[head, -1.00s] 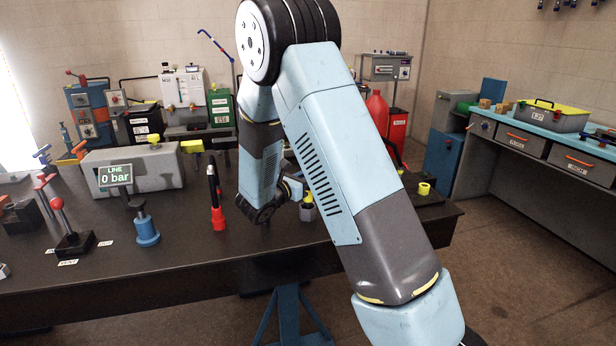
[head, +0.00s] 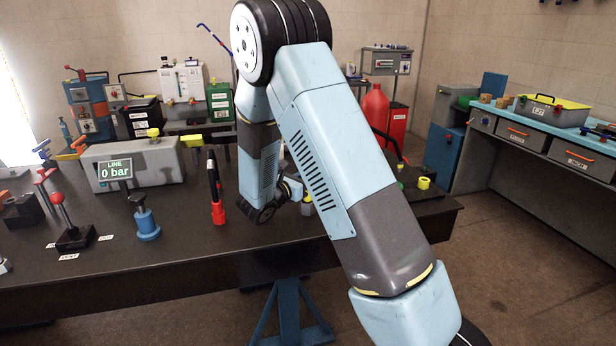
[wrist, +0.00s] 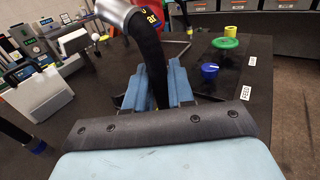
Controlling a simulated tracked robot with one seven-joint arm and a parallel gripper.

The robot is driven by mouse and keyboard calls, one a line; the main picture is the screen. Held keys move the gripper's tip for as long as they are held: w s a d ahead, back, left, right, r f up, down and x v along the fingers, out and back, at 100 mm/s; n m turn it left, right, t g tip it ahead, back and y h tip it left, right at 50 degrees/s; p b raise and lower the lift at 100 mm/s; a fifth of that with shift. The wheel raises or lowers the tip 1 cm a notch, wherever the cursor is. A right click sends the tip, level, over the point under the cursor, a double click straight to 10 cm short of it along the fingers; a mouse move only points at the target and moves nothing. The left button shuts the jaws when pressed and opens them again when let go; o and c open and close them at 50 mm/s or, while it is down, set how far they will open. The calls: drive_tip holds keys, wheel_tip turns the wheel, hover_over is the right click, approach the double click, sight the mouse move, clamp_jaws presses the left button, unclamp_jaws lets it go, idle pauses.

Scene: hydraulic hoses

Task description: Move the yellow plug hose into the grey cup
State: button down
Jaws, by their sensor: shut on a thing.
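In the wrist view, my gripper (wrist: 160,88) has its blue fingers closed around a black hose (wrist: 148,55). In the head view, my arm covers most of the gripper. A small grey and yellow piece (head: 309,208) shows just beside the arm. I cannot tell whether it is the grey cup or the hose's end.
A red-ended hose (head: 218,205) stands upright left of my wrist. A blue fitting (head: 147,225) and red-knobbed lever (head: 70,232) are further left. Blue (wrist: 210,71) and green (wrist: 225,43) pieces show in the wrist view.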

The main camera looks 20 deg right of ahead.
drive_tip(key=shift+f, duration=0.45)
drive_tip(key=c, duration=0.9)
unclamp_jaws()
drive_tip(key=shift+a, duration=0.15)
drive_tip(key=v, duration=1.3)
drive_tip(key=shift+s+a+f, duration=0.1)
drive_tip(key=shift+s+a, duration=0.15)
